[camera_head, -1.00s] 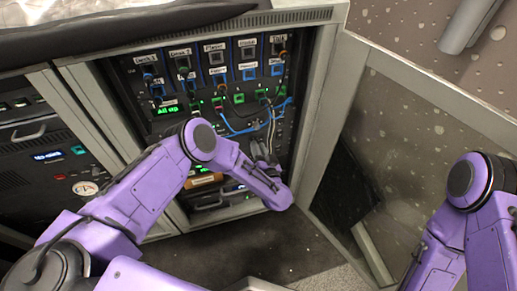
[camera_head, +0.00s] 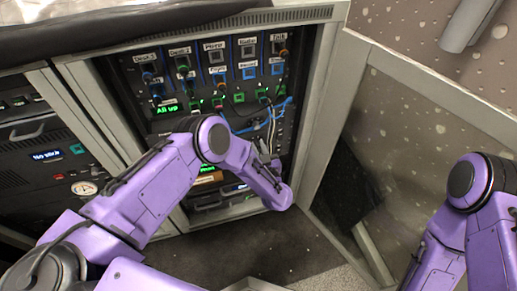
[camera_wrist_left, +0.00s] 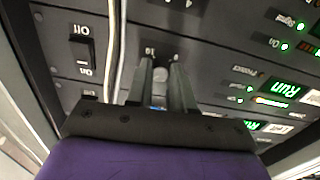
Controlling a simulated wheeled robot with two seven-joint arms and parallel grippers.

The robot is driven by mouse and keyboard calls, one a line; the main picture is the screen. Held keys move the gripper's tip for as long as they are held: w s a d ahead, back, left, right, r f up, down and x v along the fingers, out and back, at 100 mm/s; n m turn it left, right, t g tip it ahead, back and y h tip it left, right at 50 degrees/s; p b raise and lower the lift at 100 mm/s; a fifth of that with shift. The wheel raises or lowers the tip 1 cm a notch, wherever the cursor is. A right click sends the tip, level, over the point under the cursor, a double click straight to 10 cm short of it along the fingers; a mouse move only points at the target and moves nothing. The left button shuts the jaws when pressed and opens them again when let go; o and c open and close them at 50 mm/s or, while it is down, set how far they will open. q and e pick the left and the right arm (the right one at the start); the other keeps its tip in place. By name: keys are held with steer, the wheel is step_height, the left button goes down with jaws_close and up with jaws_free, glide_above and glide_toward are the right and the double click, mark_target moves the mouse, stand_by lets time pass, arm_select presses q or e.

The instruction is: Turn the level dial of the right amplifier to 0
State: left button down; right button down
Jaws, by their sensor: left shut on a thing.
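My left gripper (camera_wrist_left: 162,70) is up against the dark front panel of an amplifier (camera_wrist_left: 220,62) in the left wrist view. Its two fingers are close together, shut on a small dark dial that they mostly hide. A small white "10" mark shows just above the fingertips; the dial's pointer cannot be seen. In the head view the left gripper (camera_head: 265,158) is at the lower right part of the rack, partly hidden by my forearm. My right arm shows at the right edge of the head view, but its gripper is out of frame.
An Off/On rocker switch (camera_wrist_left: 78,48) and pale cables (camera_wrist_left: 117,50) are left of the fingers. Green "Run" displays (camera_wrist_left: 281,90) are to the right. In the head view, blue cables (camera_head: 246,127) hang above the gripper and an open cabinet door (camera_head: 400,130) stands to the right.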

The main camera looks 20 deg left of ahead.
arm_select(q)
steer(key=n, duration=0.4)
steer(key=shift+f+n+b, duration=0.1)
steer(key=shift+n+b, duration=0.2)
steer(key=n, duration=0.4)
steer(key=shift+n+b, duration=0.3)
steer(key=shift+b, duration=0.05)
steer(key=n, duration=0.4)
steer(key=shift+s+n+b, duration=0.1)
steer(key=shift+n+b, duration=0.2)
steer(key=shift+b, duration=0.1)
steer(key=n+b, duration=0.1)
steer(key=n, duration=0.3)
steer(key=n+b, duration=0.1)
steer(key=n, duration=0.4)
steer(key=n+b, duration=0.1)
steer(key=n, duration=0.3)
steer(key=shift+f+n+b, duration=0.1)
steer(key=shift+n+b, duration=0.2)
steer(key=shift+b, duration=0.05)
steer(key=n+b, duration=0.2)
steer(key=n, duration=0.2)
steer(key=shift+n+b, duration=0.75)
steer(key=shift+n, duration=1.35)
